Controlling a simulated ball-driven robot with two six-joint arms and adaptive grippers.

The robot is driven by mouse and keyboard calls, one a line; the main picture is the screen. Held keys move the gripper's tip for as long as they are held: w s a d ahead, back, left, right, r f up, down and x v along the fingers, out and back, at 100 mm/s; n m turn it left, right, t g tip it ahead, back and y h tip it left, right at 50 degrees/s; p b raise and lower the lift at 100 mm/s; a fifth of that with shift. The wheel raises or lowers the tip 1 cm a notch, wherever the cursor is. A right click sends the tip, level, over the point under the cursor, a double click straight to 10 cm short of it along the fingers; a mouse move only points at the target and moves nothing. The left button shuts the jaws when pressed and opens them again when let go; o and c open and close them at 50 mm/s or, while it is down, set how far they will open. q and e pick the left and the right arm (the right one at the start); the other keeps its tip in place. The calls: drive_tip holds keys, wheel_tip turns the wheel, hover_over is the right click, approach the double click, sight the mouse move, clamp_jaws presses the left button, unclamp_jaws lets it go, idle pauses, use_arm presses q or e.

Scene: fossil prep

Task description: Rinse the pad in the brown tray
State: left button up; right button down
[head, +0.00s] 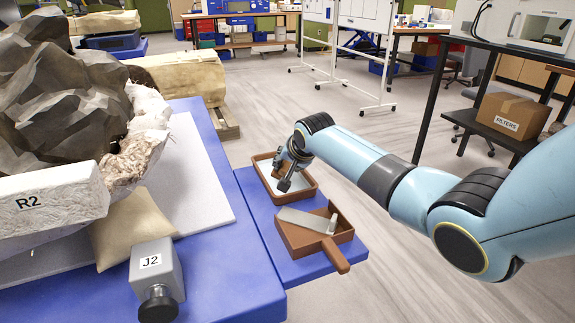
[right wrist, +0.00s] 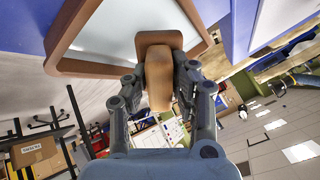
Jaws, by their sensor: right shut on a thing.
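The brown tray (head: 302,200) stands on the blue side table, with a pale, flat surface inside it. Part of its rim (right wrist: 63,48) also shows in the right wrist view. My right gripper (head: 286,180) is over this tray, pointing down. In the right wrist view its fingers (right wrist: 158,88) are shut on an orange-brown pad (right wrist: 158,75). The pad's far end overlaps the pale inside of the tray; I cannot tell if it touches. In the head view the gripper mostly hides the pad. My left gripper is not in view.
A brown scoop-like tray (head: 337,258) with a handle, holding a grey flat piece, sits just in front. On the left are a large dark fossil rock (head: 60,85), a plaster jacket labelled R2 (head: 50,205) and a grey J2 block (head: 157,270). Open floor lies beyond.

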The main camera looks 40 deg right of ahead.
drive_tip(key=shift+s+a+p, duration=0.15)
drive_tip(key=shift+s+p, duration=0.45)
drive_tip(key=shift+p, duration=0.15)
drive_tip(key=shift+w, duration=0.15)
drive_tip(key=shift+w, duration=0.15)
drive_tip(key=shift+w+b, duration=0.35)
drive_tip(key=shift+s, duration=0.1)
drive_tip(key=shift+s+p, duration=0.55)
drive_tip(key=shift+p, duration=0.25)
drive_tip(key=shift+w, duration=0.15)
